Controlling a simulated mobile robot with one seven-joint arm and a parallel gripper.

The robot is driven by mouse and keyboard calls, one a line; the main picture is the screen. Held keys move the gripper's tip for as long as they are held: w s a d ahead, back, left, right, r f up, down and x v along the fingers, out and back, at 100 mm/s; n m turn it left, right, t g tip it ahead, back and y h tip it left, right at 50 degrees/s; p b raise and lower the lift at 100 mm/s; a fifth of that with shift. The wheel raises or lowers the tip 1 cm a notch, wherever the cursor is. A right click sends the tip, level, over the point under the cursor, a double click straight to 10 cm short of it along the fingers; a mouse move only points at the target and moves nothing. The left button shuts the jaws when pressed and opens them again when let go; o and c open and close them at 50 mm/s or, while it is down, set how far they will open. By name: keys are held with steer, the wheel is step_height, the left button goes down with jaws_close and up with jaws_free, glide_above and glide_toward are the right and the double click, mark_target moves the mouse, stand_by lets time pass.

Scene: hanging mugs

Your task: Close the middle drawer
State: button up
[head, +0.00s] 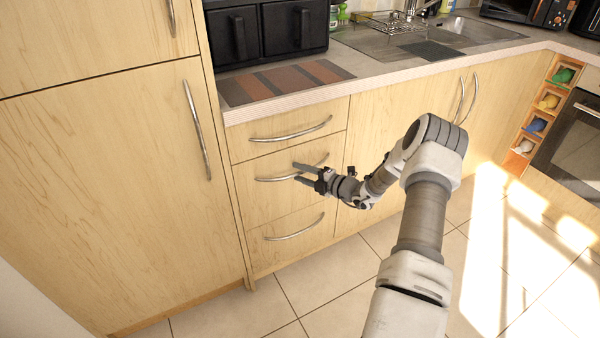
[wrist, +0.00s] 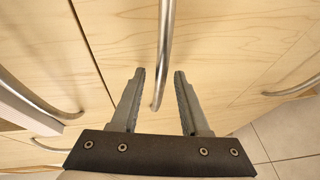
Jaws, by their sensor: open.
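The middle drawer (head: 264,197) is a light wood front in a stack of three, with a curved metal handle (head: 275,179). Its front looks about flush with the drawers above and below; a small gap cannot be told. My gripper (head: 297,172) is open at the front of this drawer, over the right half of its handle. In the wrist view my gripper (wrist: 159,73) has its two fingers apart, with the handle (wrist: 165,45) running between them in the picture. Contact with the handle cannot be told. The drawer front (wrist: 125,35) fills the space behind it.
The top drawer (head: 240,149) and bottom drawer (head: 300,245) look shut. A tall cabinet door (head: 110,190) stands left, and a counter (head: 385,72) with black appliances lies above. Tiled floor (head: 330,280) is clear in front.

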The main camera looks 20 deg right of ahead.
steer(key=p+v, duration=0.4)
steer(key=v, duration=1.3)
steer(key=shift+w+r, duration=0.1)
